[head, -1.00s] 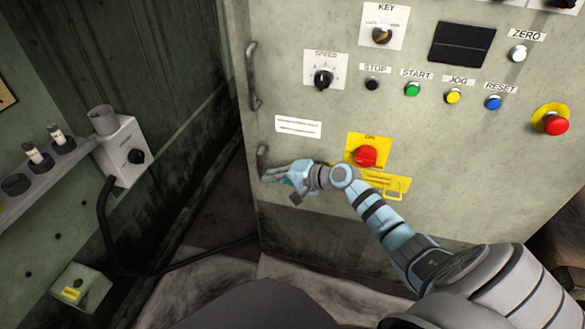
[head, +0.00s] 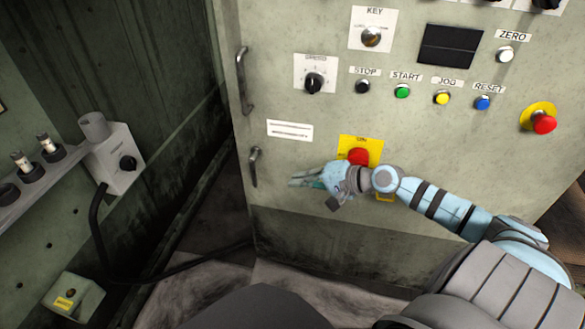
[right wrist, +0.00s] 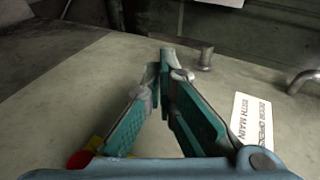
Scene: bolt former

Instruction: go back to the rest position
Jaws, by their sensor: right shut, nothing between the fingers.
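My right gripper (head: 306,181) is in front of the cabinet's front panel, just below and left of the red main knob (head: 358,157) on its yellow plate. It points left and is shut with nothing in it. In the right wrist view its two teal-padded fingers (right wrist: 160,70) meet at the tips. The cabinet's lower handle (head: 254,167) is left of the fingertips, with a gap between in the picture. My right arm reaches in from the lower right and covers part of a yellow piece below the knob. My left gripper is not in view.
The cabinet panel (head: 330,225) carries a speed dial (head: 314,83), a key switch (head: 371,37), coloured buttons and a red emergency stop (head: 543,124). An upper handle (head: 243,80) is at its left edge. A grey box with a cable (head: 118,160) stands at left.

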